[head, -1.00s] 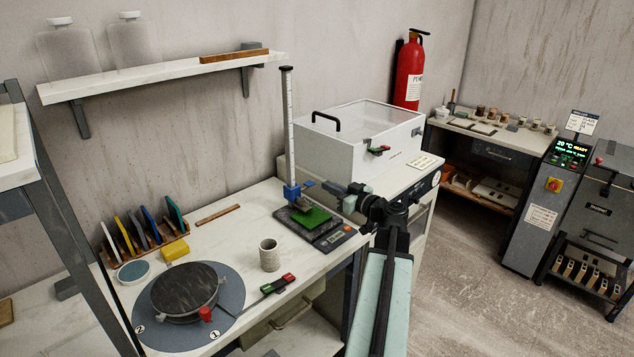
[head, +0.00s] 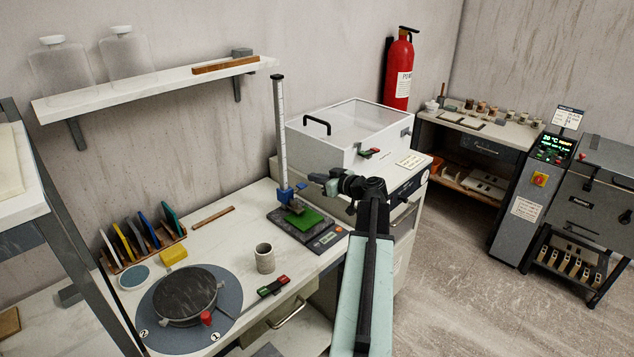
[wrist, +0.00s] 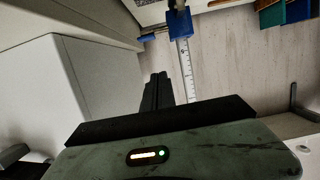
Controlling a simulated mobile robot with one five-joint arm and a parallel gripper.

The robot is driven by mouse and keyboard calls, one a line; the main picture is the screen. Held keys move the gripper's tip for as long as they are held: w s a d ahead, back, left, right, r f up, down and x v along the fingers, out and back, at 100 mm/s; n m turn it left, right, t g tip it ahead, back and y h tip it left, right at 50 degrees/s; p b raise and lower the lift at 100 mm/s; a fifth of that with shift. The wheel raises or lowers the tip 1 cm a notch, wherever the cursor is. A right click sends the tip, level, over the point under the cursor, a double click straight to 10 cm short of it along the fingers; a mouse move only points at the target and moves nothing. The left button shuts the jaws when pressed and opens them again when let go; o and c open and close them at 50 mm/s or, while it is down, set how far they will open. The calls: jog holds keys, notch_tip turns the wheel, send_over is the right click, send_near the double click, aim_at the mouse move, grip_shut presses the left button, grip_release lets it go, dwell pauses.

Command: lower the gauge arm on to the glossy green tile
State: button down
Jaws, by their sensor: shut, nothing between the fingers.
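The height gauge has a tall scaled column (head: 280,130) and a blue sliding gauge arm (head: 285,194) low on it. The column also shows in the wrist view (wrist: 187,70), with the blue slider (wrist: 181,25) at the top. The glossy green tile (head: 307,221) lies flat on the gauge's dark base under the arm's grey foot. I cannot tell whether foot and tile touch. My gripper (head: 316,179) is shut and empty, just right of and slightly above the blue arm. Its dark fingers (wrist: 157,80) appear beside the column in the wrist view, apart from it.
A white lidded box (head: 350,137) stands close behind and right of the gauge. A beige cup (head: 264,258), a turntable (head: 185,296) and a rack of coloured tiles (head: 143,245) are on the bench to the left. A shelf (head: 150,85) hangs above.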

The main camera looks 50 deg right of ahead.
jog(key=b, duration=0.1)
send_over(302, 188)
jog(key=f, duration=0.2)
jog(key=shift+s+f+b, duration=0.3)
jog(key=shift+f+b, duration=0.6)
jog(key=shift+b, duration=0.15)
jog(key=shift+s+f+b, duration=0.25)
jog(key=shift+f+b, duration=0.6)
jog(key=shift+b, duration=0.15)
notch_tip(302, 188, down, 2)
jog(key=shift+f+b, duration=0.1)
jog(key=shift+b, duration=0.95)
jog(key=shift+a+r, duration=0.1)
jog(key=shift+r, duration=0.1)
